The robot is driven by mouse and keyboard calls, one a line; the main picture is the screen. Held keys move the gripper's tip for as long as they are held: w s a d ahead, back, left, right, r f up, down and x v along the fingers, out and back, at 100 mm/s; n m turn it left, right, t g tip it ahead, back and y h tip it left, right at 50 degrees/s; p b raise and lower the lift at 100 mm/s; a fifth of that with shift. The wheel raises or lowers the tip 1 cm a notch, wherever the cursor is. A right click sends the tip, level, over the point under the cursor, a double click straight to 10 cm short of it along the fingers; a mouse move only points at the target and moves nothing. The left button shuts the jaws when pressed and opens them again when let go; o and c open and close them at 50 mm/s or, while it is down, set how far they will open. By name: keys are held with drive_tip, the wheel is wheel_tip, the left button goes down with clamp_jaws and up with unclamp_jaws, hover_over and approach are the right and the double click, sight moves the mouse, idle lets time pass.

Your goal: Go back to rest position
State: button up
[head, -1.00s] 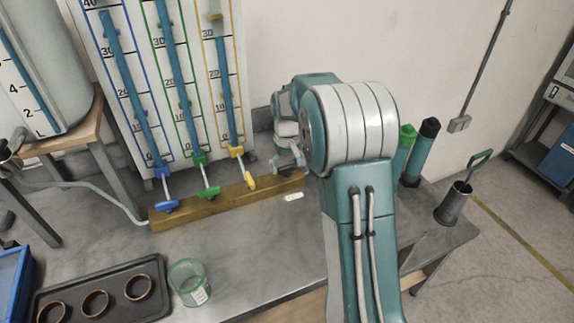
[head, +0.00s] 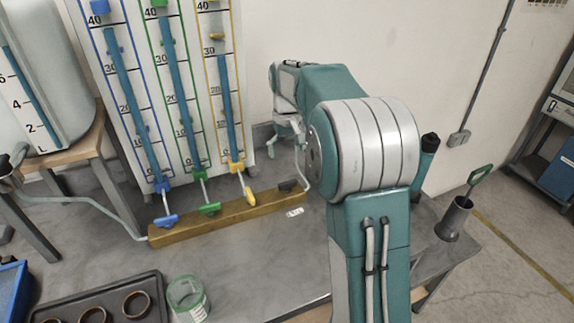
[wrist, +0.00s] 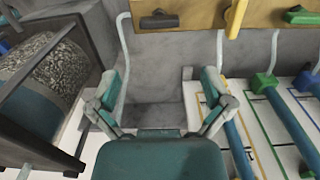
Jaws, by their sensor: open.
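My gripper (head: 286,138) is raised in front of the back wall, just right of the gauge board. In the wrist view my gripper (wrist: 164,84) has its two fingers spread apart, with nothing between them. The wooden beam (head: 225,214) lies on the bench below it, with a blue lever (head: 166,220), a green lever (head: 208,208), a yellow lever (head: 250,196) and a dark lever (head: 291,186). The dark lever also shows in the wrist view (wrist: 158,20), apart from the fingers. My arm hides part of the bench's right side.
The gauge board (head: 248,60) stands close left of my gripper. A glass tank (head: 38,80) is at far left. A black tray (head: 150,287) and a jar (head: 187,297) are at the front. A dark-capped bottle (head: 425,160) and a metal cup (head: 454,217) are at right.

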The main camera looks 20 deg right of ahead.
drive_tip(key=shift+r, duration=0.6)
drive_tip(key=s+a+r+t, duration=0.1)
drive_tip(key=s+a+r, duration=0.25)
drive_tip(key=s, duration=0.35)
drive_tip(key=s+a+r+t, duration=0.2)
drive_tip(key=s+a+r, duration=0.15)
drive_tip(key=s, duration=0.35)
drive_tip(key=s+a+f+t, duration=0.1)
drive_tip(key=s+a+f, duration=0.1)
drive_tip(key=s, duration=0.5)
drive_tip(key=s+a+f+t, duration=0.1)
drive_tip(key=s+a+f, duration=0.1)
drive_tip(key=s, duration=0.6)
drive_tip(key=shift+s+t, duration=0.3)
idle(2.5)
